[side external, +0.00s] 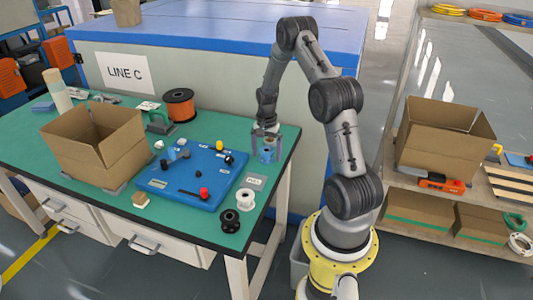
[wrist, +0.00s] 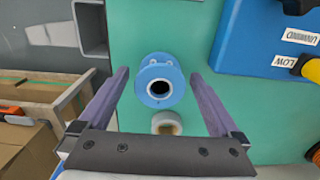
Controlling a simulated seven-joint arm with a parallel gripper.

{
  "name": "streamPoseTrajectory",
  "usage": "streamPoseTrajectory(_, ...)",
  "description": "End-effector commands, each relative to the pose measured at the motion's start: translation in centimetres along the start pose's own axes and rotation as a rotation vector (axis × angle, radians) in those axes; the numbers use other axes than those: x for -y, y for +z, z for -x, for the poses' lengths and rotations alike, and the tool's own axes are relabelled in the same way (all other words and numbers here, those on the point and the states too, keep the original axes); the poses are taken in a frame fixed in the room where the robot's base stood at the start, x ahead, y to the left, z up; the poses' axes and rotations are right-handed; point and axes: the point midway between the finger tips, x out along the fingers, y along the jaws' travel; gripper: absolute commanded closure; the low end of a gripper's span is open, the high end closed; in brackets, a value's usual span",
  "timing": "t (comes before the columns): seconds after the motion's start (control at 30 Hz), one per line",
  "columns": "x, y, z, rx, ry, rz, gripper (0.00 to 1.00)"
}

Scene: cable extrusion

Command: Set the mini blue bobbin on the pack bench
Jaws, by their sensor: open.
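The small blue bobbin (side external: 267,155) stands on the green bench (side external: 120,210) near its right edge, beside the blue instrument board. In the wrist view the blue bobbin (wrist: 160,97) shows its round flange and dark centre hole. My gripper (side external: 266,136) is just above it, pointing down. In the wrist view my gripper (wrist: 160,76) has its fingers apart on either side of the bobbin, with gaps on both sides. I cannot tell whether the fingertips reach down to bobbin height.
A blue board (side external: 190,175) with knobs lies left of the gripper. A white bobbin (side external: 245,199) and a black bobbin (side external: 230,220) stand near the front edge. A cardboard box (side external: 97,145) and a copper-coloured spool (side external: 179,104) are farther left. A wooden shelf is at right.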

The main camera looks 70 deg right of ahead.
Motion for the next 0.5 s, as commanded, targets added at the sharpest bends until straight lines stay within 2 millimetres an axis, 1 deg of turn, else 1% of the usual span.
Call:
streamPoseTrajectory(0.17,0.1,-0.1,2.7,-0.005,-0.004,0.0,0.01)
streamPoseTrajectory(0.4,0.1,-0.1,7.7,-0.004,-0.004,0.0,0.01)
streamPoseTrajectory(0.5,0.1,-0.1,9.4,-0.004,-0.003,0.0,0.01)
